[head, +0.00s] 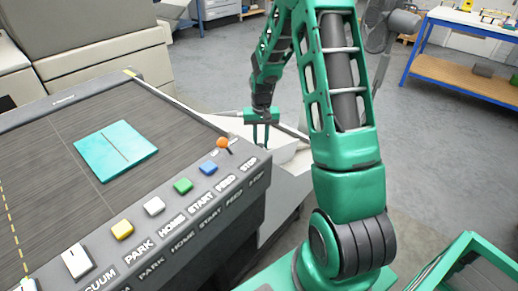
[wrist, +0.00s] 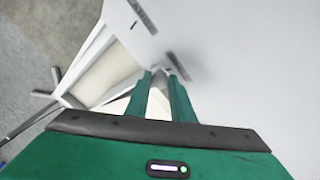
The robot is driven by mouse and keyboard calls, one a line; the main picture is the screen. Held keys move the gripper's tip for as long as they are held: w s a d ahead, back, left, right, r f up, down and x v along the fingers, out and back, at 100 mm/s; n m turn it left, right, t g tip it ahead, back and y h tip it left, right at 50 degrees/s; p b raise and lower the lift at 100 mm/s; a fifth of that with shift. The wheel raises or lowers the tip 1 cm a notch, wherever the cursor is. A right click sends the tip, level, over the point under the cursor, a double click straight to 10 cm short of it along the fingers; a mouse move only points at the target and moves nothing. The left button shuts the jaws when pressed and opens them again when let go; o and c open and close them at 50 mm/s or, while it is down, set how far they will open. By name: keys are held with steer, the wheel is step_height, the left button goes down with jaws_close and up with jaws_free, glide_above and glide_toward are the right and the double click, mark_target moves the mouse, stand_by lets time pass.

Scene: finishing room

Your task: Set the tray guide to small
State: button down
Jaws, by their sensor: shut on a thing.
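My gripper (head: 263,140) reaches down behind the dark machine, over a white tray (head: 292,172). In the wrist view the two green fingers of my gripper (wrist: 165,74) are closed together on a small pale part, which I take to be the tray guide (wrist: 160,69). The fingers cover most of this part. Dark marks show on the white surface on both sides of it, too blurred to read. In the head view the guide is hidden by the fingers and the machine's edge.
The machine's dark bed (head: 65,165) holds a teal sheet (head: 116,152). A blue-legged workbench (head: 465,75) stands at the back right. Grey floor (head: 430,130) is open in between.

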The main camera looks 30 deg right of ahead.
steer(key=shift+w+a+r, duration=0.1)
steer(key=shift+w+a, duration=0.1)
steer(key=shift+w, duration=0.2)
steer(key=c, duration=1.8)
jaws_free()
steer(key=shift+w, duration=0.1)
steer(key=shift+d, duration=0.1)
step_height(320, 180, up, 11)
steer(key=shift+f, duration=0.2)
